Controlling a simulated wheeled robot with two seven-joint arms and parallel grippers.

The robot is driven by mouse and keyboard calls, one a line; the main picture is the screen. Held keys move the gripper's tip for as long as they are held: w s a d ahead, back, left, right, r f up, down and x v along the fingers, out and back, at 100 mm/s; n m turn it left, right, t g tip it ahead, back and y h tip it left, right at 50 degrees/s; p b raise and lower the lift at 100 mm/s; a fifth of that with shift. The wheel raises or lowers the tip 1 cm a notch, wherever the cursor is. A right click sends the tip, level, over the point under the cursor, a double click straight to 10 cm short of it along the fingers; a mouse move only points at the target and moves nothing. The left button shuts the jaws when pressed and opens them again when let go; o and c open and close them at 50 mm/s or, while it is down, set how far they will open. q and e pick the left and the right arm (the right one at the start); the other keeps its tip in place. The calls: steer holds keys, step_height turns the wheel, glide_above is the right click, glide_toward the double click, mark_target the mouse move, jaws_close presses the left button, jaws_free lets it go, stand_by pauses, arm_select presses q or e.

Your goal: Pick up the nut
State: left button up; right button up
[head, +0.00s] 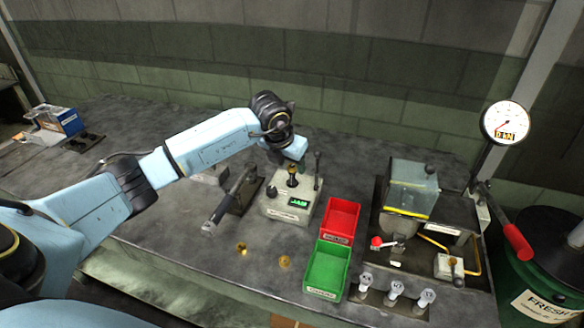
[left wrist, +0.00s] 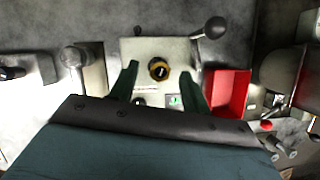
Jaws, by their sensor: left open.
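A grey box (head: 276,207) with a green lit display reading "JAM" stands on the bench. A brass-coloured ring, which looks like the nut (head: 292,181), sits on a dark post on top of it. In the left wrist view the ring (left wrist: 159,69) shows from above with a dark centre. My left gripper (head: 293,160) is over the box. Its two dark green fingers (left wrist: 158,66) are apart, one on each side of the ring, with visible gaps. I cannot tell whether the fingertips are down at its height. My right gripper is not in view.
A red bin (head: 341,219) and a green bin (head: 327,268) stand right of the box. Two small brass-coloured pieces (head: 242,248) lie on the bench (head: 185,240) in front. A lever tool (head: 228,204) is close left. A machine with a clear guard (head: 411,188) stands right.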

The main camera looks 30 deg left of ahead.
mark_target(290, 168)
arm_select(q)
steer(key=shift+c, duration=0.5)
jaws_close()
steer(key=shift+r, duration=0.1)
step_height(290, 168, up, 10)
